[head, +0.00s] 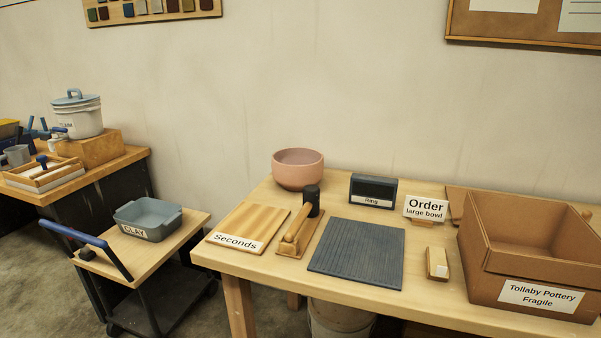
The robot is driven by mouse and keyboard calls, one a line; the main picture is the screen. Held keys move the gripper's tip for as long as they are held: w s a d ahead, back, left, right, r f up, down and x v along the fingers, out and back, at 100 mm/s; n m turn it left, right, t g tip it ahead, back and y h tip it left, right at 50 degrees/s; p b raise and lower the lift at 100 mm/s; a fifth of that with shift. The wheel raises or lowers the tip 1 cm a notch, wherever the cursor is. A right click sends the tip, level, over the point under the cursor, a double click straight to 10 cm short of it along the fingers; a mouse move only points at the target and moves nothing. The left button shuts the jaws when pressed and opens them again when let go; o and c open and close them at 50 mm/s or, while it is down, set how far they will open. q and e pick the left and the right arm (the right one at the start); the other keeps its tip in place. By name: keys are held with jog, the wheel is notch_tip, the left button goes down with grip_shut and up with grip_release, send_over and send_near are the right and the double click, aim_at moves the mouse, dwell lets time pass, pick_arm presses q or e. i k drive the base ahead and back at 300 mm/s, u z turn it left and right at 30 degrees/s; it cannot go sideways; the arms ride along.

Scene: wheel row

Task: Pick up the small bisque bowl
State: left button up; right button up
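One pinkish bisque bowl (298,176) stands upright at the back left of the wooden table. It is the only bowl I see, so I cannot tell from a comparison whether it is the small one. Neither of my grippers shows in the head view. The inside bottom of the cardboard box is hidden by its front wall.
The table (280,268) bears a "Seconds" board (252,222), a wooden stand with a mallet-like tool (299,232), a dark ribbed mat (358,254), a "Ring" block (372,190), an "Order large bowl" sign (425,208), a brush (437,260) and an open box (520,265). A clay cart (180,245) stands left.

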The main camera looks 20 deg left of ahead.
aim_at(294, 168)
jog(key=k, duration=0.6)
jog(key=u, duration=0.2)
jog(key=i, duration=1)
jog(key=u, duration=0.8)
